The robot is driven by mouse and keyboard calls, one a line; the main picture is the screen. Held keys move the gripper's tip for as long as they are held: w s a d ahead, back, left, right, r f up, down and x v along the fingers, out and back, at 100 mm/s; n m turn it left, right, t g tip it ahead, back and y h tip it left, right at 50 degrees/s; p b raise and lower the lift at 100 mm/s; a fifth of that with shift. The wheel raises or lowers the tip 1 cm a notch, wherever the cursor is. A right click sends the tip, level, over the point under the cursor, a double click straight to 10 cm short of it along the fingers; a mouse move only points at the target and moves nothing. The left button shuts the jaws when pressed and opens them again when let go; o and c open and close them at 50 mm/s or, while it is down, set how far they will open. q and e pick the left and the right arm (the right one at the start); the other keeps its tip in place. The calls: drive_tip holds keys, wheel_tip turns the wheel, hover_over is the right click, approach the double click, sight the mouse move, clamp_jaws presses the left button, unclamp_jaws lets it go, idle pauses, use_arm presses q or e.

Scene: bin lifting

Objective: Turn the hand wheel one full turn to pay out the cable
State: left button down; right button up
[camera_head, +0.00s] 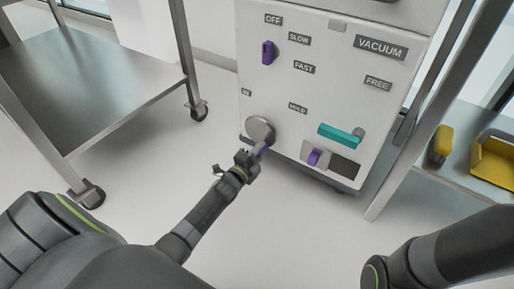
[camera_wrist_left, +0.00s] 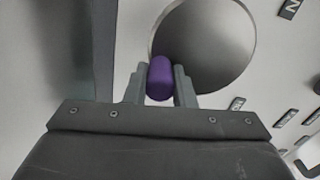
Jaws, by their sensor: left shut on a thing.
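The hand wheel (camera_head: 259,129) is a grey disc low on the front of the white machine, with a purple handle (camera_head: 262,148) at its lower edge. My left gripper (camera_head: 257,154) is shut on the purple handle. In the left wrist view the wheel (camera_wrist_left: 215,45) fills the upper middle, and the purple handle (camera_wrist_left: 160,80) sits between the two fingers of the gripper (camera_wrist_left: 160,85). No cable shows. My right arm shows at the lower right of the head view, but its gripper is out of the picture.
The white machine (camera_head: 335,95) also bears a purple lever (camera_head: 268,53), a teal handle (camera_head: 341,134), a purple slider (camera_head: 314,157) and several labels. A steel table (camera_head: 95,85) stands at left. A yellow bin (camera_head: 494,160) is on a shelf at right. The floor before the machine is clear.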

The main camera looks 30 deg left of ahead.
use_arm(q)
drive_tip(key=shift+d+r+n+p, duration=0.15)
drive_tip(key=shift+n+p, duration=0.1)
drive_tip(key=shift+n, duration=0.25)
drive_tip(key=shift+d+r+n+p, duration=0.15)
drive_tip(key=shift+n+p, duration=0.1)
drive_tip(key=shift+n, duration=0.25)
drive_tip(key=c, duration=1.2)
unclamp_jaws()
